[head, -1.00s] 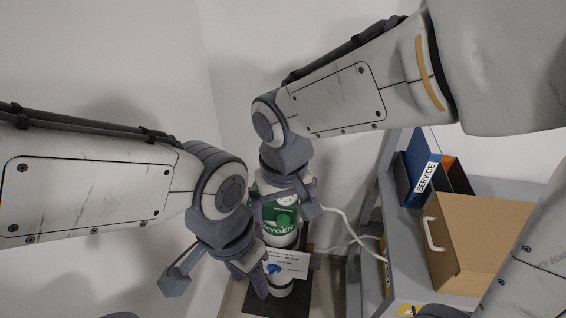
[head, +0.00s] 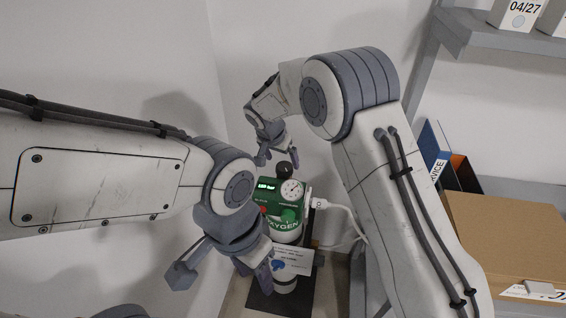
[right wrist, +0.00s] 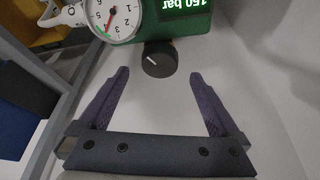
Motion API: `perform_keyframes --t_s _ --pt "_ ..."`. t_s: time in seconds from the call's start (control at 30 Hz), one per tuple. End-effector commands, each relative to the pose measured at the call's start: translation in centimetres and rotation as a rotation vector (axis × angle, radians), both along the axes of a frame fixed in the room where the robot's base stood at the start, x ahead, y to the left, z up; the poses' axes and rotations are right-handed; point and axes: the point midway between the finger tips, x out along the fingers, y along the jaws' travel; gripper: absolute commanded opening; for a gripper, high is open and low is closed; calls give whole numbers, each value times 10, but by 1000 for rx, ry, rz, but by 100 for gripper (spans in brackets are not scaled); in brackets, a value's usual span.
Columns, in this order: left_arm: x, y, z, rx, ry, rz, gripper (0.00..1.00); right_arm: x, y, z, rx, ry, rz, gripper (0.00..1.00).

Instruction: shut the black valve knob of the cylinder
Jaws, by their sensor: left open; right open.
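The black valve knob (head: 284,170) sits at the top of the oxygen cylinder's green head (head: 272,210). In the right wrist view the knob (right wrist: 159,60) bears a short white line and lies just beyond my open right gripper (right wrist: 160,74), centred between the fingers and not gripped. In the head view my right gripper (head: 278,156) is just above the knob. The green head carries a display reading 150 bar and a round gauge (head: 292,190). My left gripper (head: 222,273) is open and empty, low beside the cylinder's white body (head: 287,236), partly covering it.
A white hose (head: 335,207) runs from the cylinder's right side. A white card (head: 292,260) hangs on its front. To the right, behind my right arm, are a blue service binder (head: 434,150), a cardboard box (head: 505,235) and a grey shelf (head: 490,35). Bare wall lies left.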

Motion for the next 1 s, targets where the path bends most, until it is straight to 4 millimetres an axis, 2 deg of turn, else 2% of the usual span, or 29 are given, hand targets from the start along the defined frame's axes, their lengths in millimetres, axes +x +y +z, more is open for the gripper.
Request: perform_keyframes --t_s 0.1,0.23,0.57,0.6,0.77,0.8,0.83,1.0 --pt "0 0 4 0 0 0 50 6 -4 -17 -1 2 -1 98" --pt "0 0 6 0 0 0 50 10 -6 -28 0 1 0 98" --pt "0 0 6 0 0 0 50 12 -6 -33 0 0 1 98" --pt "0 0 6 0 0 0 50 12 -6 -33 0 0 1 94" --pt "0 0 6 0 0 0 50 12 -6 -33 0 0 1 33" --pt "0 0 6 0 0 0 50 12 -6 -33 0 0 1 18" --pt "0 0 6 0 0 0 50 12 -6 -33 0 0 1 13" --pt "0 0 6 0 0 0 50 12 -6 -33 0 0 9 13"
